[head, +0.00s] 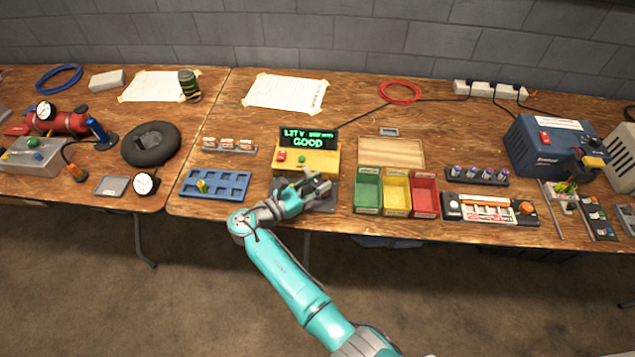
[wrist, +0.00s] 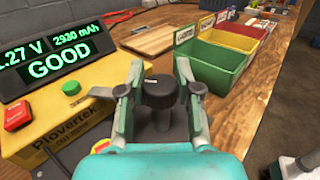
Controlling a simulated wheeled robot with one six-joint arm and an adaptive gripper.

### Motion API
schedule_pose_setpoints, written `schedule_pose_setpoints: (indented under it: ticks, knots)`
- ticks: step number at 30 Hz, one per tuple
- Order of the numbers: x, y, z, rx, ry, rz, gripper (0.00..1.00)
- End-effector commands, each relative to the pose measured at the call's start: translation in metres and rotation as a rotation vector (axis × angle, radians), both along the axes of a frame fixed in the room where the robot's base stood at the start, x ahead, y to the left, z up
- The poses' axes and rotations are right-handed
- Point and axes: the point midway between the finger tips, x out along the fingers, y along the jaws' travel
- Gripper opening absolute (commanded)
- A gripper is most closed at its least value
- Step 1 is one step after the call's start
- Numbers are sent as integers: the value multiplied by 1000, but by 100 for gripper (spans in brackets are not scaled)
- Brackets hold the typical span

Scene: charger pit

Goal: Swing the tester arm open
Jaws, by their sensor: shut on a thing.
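The yellow tester (head: 322,160) stands on the bench with a lit display (wrist: 50,58) reading "1.27 V" and "GOOD". Its red and green buttons are on the top face. A black knob (wrist: 159,91), apparently on the tester arm, rises at the tester's right side in the wrist view. My gripper (head: 318,186) is at the tester's front right; in the wrist view its fingers (wrist: 159,72) stand on both sides of the knob and are shut on it. The rest of the tester arm is mostly hidden by my gripper.
Green (head: 367,192), yellow (head: 397,194) and red (head: 424,195) bins stand close to the right of my gripper. A blue tray (head: 225,185) with one small item lies to the left. A wooden board (head: 392,151) lies behind the bins. The bench's front edge is just below my gripper.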

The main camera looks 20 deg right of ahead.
Motion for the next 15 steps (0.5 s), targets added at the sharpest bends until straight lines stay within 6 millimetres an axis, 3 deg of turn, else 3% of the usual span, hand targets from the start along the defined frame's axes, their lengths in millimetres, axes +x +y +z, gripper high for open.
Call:
schedule_pose_setpoints:
  ticks: [15]
  knots:
    - [1,-1,0,0,0,-32,0]
